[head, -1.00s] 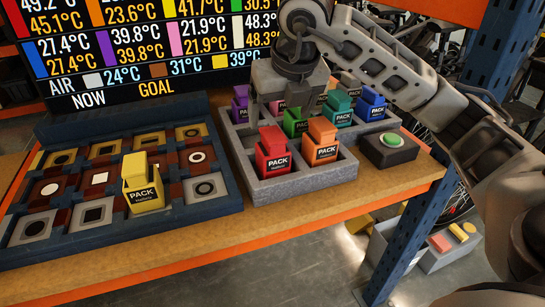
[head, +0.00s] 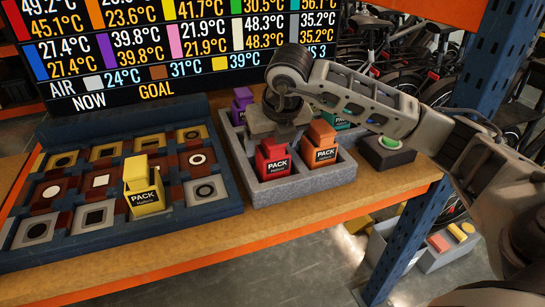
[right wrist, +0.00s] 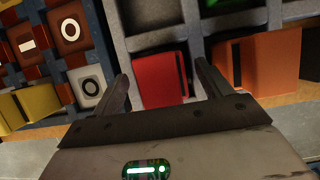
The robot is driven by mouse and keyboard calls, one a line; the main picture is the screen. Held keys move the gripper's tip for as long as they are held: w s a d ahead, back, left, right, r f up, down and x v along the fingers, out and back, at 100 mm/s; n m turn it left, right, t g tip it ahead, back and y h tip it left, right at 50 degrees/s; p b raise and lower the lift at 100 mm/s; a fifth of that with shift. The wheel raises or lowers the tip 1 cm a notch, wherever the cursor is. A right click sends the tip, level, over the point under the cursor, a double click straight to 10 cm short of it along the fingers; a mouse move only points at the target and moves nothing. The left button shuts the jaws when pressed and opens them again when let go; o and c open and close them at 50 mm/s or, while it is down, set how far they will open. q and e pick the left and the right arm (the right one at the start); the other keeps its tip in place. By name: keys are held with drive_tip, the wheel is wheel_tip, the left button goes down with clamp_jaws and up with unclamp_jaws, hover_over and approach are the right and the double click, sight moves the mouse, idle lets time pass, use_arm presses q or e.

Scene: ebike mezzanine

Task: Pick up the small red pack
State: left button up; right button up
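The small red pack (head: 273,162) stands in the front left compartment of the grey foam tray (head: 300,188). It also shows in the right wrist view (right wrist: 160,80). My right gripper (head: 274,141) is directly above and around the top of the red pack in the head view. In the right wrist view the right gripper (right wrist: 163,85) is open, one finger on each side of the red pack, with gaps visible between fingers and pack. My left gripper is not in view.
An orange pack (head: 320,147) stands right beside the red one. Purple (head: 241,103) and teal packs are behind, partly hidden by my arm. A yellow pack (head: 143,187) stands on the slotted board (head: 214,205) at left. A green-button box (head: 389,150) sits right of the tray.

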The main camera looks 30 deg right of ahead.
drive_tip(key=c, duration=1)
drive_tip(key=shift+r, duration=0.1)
drive_tip(key=shift+c, duration=0.7)
drive_tip(key=shift+r, duration=0.1)
